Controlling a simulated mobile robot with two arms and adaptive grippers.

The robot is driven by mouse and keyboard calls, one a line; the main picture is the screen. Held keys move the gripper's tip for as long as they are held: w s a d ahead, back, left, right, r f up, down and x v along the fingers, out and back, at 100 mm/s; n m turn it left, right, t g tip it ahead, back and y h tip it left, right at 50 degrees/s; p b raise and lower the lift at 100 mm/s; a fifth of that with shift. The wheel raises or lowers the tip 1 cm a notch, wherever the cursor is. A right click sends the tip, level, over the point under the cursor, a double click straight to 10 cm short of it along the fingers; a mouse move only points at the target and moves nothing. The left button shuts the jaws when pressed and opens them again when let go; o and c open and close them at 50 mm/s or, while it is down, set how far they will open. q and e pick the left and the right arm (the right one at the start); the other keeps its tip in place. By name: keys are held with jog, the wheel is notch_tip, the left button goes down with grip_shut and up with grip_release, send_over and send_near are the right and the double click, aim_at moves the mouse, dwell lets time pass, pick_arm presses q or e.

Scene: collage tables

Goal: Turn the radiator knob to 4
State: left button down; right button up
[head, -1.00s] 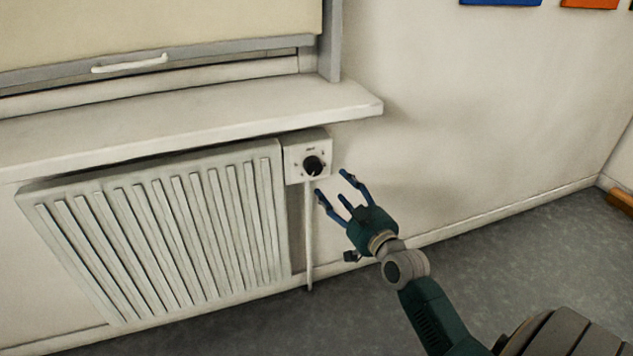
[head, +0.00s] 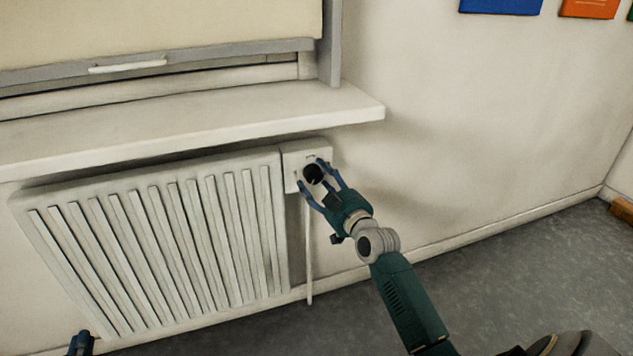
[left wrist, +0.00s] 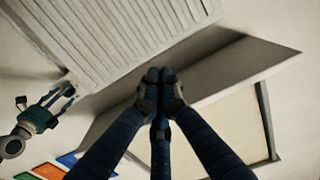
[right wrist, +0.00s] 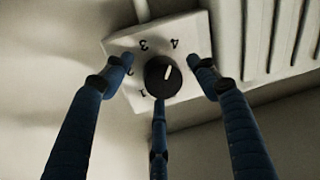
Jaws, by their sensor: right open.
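The radiator knob (head: 313,173) is round and black, on a white box (head: 292,158) at the radiator's upper right corner. In the right wrist view the knob (right wrist: 162,77) has a white mark on its upper half, pointing up and slightly right, toward the printed 4; exact alignment is hard to tell. The numbers 1 to 4 curve around it. My right gripper (right wrist: 160,72) is open, its fingers spread around the knob with visible gaps at the sides. My left gripper (left wrist: 160,82) is shut and empty; only its tip shows at the head view's bottom left.
The ribbed white radiator (head: 150,240) fills the wall left of the knob. A window sill (head: 200,120) juts out just above the knob box. A thin pipe (head: 308,250) runs down below the box.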

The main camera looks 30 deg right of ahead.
pick_arm(q)
jog(key=shift+d+r+t, duration=0.1)
jog(key=shift+r+t, duration=0.2)
jog(key=shift+r, duration=0.4)
pick_arm(e)
jog(key=shift+w, duration=0.5)
jog(key=c, duration=1.1)
jog(key=shift+f+m+p, duration=0.2)
jog(key=shift+m+p, duration=0.6)
jog(key=shift+m, duration=0.1)
jog(key=shift+c, duration=0.3)
pick_arm(q)
notch_tip(320, 180, down, 9)
jog(key=s+a+g+y, duration=0.1)
jog(key=s+g, duration=0.1)
jog(key=g, duration=0.2)
jog(key=shift+a+g, duration=0.3)
jog(key=shift+a, duration=0.1)
pick_arm(e)
jog(key=shift+a, duration=0.1)
pick_arm(q)
jog(key=shift+s, duration=0.1)
pick_arm(e)
jog(key=o, duration=1.2)
jog(key=shift+c, duration=0.2)
jog(key=shift+r, duration=0.1)
